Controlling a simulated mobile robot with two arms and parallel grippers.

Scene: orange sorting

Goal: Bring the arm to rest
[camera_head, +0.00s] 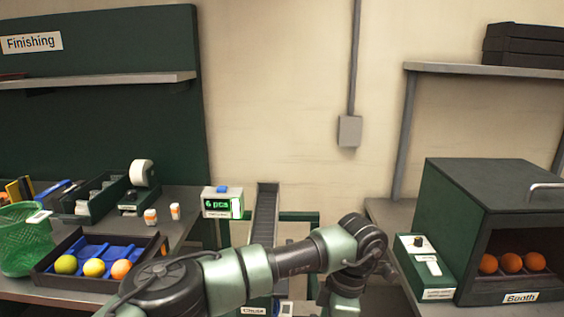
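One of my arms (285,262) crosses the lower middle of the head view, coming in from the lower left. It reaches right to a dark joint, then bends down and leaves the picture at the bottom edge. Its gripper is not visible, and neither is my other arm. An orange ball (121,269), a yellow-orange ball (94,267) and a yellow ball (65,264) lie in a dark tray (148,247) with a blue insert on the left bench. Several orange balls (511,263) sit in a row inside the dark booth (470,185) at right.
A green mesh basket (27,245) stands left of the tray. A counter reading "6 pcs" (222,203) stands at the left bench's right end. A narrow chute (265,215) lies behind my arm. A control box (424,262) adjoins the booth. Shelves hang on both sides.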

